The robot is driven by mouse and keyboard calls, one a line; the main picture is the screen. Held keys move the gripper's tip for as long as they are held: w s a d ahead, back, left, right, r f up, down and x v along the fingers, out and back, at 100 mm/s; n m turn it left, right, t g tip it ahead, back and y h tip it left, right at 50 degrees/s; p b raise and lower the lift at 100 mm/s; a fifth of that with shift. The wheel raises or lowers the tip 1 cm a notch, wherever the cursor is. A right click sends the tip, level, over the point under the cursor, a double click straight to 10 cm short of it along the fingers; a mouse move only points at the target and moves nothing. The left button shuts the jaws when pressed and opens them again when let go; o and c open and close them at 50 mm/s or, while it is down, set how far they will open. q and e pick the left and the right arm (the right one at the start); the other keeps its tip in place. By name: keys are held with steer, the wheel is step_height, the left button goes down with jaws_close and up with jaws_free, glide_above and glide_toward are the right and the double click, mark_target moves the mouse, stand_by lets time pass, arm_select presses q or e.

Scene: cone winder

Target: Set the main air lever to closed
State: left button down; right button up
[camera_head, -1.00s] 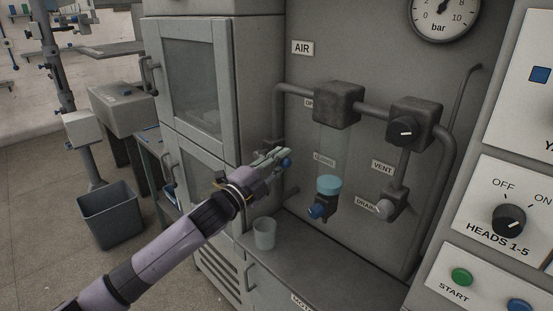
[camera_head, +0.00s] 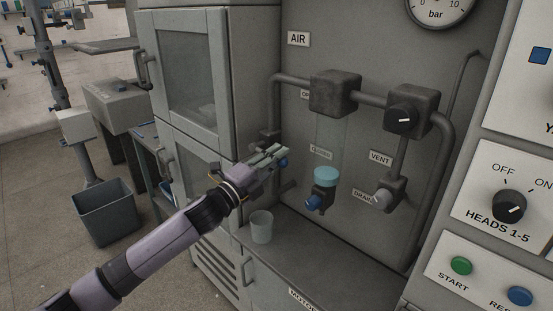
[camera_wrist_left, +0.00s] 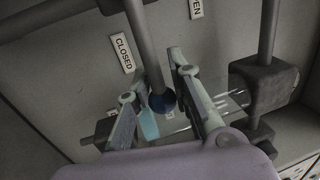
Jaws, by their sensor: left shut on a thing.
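The main air lever is a grey rod with a blue ball knob (camera_wrist_left: 162,103). In the left wrist view the rod runs from the top edge down to the knob between my fingers. My left gripper (camera_head: 276,155) is shut on the lever's knob end; it also shows in the left wrist view (camera_wrist_left: 158,98). In the head view the hand hides most of the lever, and only a bit of blue knob (camera_head: 284,163) shows. A CLOSED label (camera_head: 320,152) is just right of the hand. My right gripper is not in view.
An OPEN label (camera_head: 304,94) is partly hidden by the pipework. A cup (camera_head: 261,228) stands on the ledge below the hand. The cabinet (camera_head: 190,70) is close on the left.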

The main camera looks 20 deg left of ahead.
arm_select(q)
steer(key=c, duration=1.7)
jaws_free()
steer(key=shift+s+d+f, duration=0.1)
steer(key=shift+d+f, duration=0.1)
steer(key=shift+f, duration=0.25)
steer(key=o, duration=0.4)
steer(key=shift+r, duration=0.15)
steer(key=shift+c, duration=0.2)
steer(key=shift+a+r, duration=0.1)
steer(key=v, duration=1.2)
